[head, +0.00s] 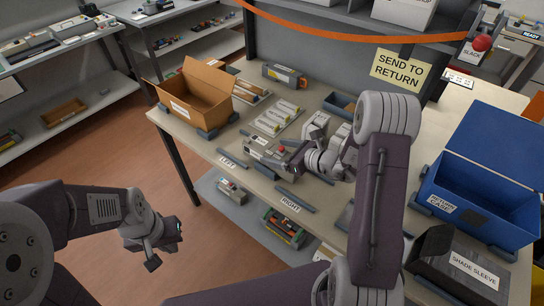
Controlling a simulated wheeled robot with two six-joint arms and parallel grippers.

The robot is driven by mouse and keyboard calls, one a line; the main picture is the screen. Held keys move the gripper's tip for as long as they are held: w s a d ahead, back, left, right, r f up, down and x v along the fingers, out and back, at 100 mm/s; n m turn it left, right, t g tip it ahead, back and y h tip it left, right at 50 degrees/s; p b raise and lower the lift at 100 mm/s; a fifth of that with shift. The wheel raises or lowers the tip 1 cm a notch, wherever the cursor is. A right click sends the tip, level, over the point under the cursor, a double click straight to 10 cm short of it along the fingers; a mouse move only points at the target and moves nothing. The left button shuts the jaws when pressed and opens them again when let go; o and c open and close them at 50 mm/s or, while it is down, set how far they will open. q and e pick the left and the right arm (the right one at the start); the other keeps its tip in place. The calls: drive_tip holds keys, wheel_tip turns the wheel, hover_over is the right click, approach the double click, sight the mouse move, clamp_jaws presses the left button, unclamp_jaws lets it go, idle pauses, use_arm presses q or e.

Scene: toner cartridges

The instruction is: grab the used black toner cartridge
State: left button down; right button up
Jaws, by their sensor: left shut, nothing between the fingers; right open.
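A long grey-and-black cartridge-like unit (265,148) with a pale label and a red spot lies near the table's front edge. I cannot tell for sure whether it is the used black toner cartridge. My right gripper (294,160) is open at its right end, low over the table; whether it touches the unit is unclear. Another dark grey cartridge-like unit (284,74) with a yellow label lies at the back of the table. My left gripper (162,254) is shut and empty, out over the floor in front of the table.
An open cardboard box (194,97) stands at the table's left end. A blue open bin (478,205) with a return label is at the right, a black shade sleeve box (460,272) before it. Flat trays (277,117) lie mid-table. An orange strap (345,36) hangs across the back.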

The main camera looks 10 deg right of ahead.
sight(278, 153)
drive_tip(key=shift+c, duration=1)
clamp_jaws()
drive_tip(key=shift+r, duration=0.65)
wheel_tip(278, 153, up, 3)
drive_tip(key=s+d+r+p, duration=0.1)
drive_tip(key=s+d+r, duration=0.5)
drive_tip(key=d, duration=0.4)
drive_tip(key=shift+r+p, duration=0.35)
drive_tip(key=shift+r, duration=0.05)
